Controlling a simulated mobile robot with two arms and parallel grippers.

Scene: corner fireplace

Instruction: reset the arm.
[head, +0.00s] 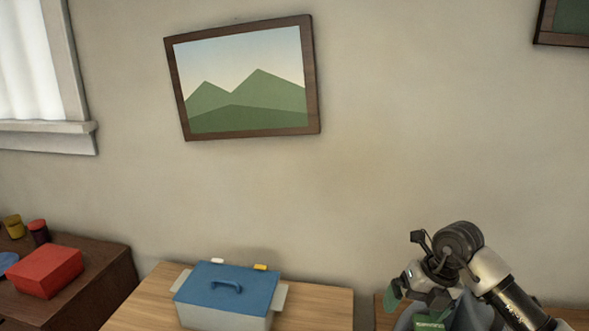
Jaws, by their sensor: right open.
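My right arm comes in at the lower right, with its wrist bent so that the right gripper (418,308) points down near the bottom edge. Its jaws are open, and I see nothing held between them. A grey rounded thing and a small green labelled item (429,322) show just beneath and behind the gripper, partly hidden and cut off by the frame. I cannot tell whether the gripper touches them. My left gripper is not in view.
A grey box with a blue handled lid (226,283) stands on a light wooden table (325,308). At left, a dark cabinet (97,261) bears a red box (45,270) and small jars (38,232). A framed picture (244,117) hangs tilted on the wall. Open air lies left of my right arm.

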